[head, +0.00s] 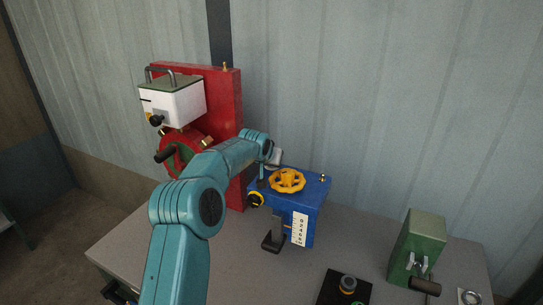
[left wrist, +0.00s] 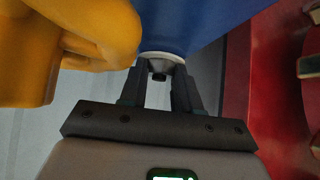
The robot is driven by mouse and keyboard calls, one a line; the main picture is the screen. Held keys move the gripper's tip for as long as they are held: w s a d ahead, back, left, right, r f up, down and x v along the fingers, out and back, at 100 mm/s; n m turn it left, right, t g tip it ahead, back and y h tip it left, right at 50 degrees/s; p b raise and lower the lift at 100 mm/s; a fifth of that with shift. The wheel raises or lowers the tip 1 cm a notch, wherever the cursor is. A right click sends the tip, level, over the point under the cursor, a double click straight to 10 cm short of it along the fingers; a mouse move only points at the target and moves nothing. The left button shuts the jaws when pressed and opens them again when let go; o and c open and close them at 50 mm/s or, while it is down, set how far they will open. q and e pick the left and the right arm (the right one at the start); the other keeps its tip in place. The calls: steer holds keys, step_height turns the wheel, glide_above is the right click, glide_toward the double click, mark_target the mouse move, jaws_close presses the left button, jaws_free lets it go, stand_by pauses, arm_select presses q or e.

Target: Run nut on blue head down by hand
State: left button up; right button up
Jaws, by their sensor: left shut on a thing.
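The blue head (head: 300,208) stands on the bench, with a yellow handwheel (head: 287,180) on top and a white scale on its front. In the left wrist view its blue body (left wrist: 200,22) fills the top and the yellow wheel (left wrist: 95,30) is large at the upper left. My left gripper (left wrist: 160,75) is shut on a pale round nut (left wrist: 161,57) with a dark stud end below it, close against the blue body. In the head view my left arm reaches to the back left of the blue head, and its fingertips are mostly hidden. My right gripper is not in view.
A red upright (head: 228,110) with a white box (head: 178,103) and a red wheel stands left of the blue head. A green block (head: 417,245) with a dark handle stands at right. A black plate (head: 335,290) lies in front. Bare bench (head: 225,255) shows between.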

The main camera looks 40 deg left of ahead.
arm_select(q)
steer(key=shift+a+r+m+h+p, duration=0.1)
steer(key=shift+r+m+h+p, duration=0.25)
steer(key=shift+h+p, duration=0.1)
steer(key=shift+f+m+t+h+p, duration=0.3)
steer(key=shift+m+h+p, duration=0.1)
steer(key=shift+m, duration=0.35)
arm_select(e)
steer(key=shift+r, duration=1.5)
arm_select(q)
steer(key=o, duration=1.1)
steer(key=shift+s+r, duration=0.1)
steer(key=shift+c, duration=0.2)
steer(key=shift+s, duration=0.1)
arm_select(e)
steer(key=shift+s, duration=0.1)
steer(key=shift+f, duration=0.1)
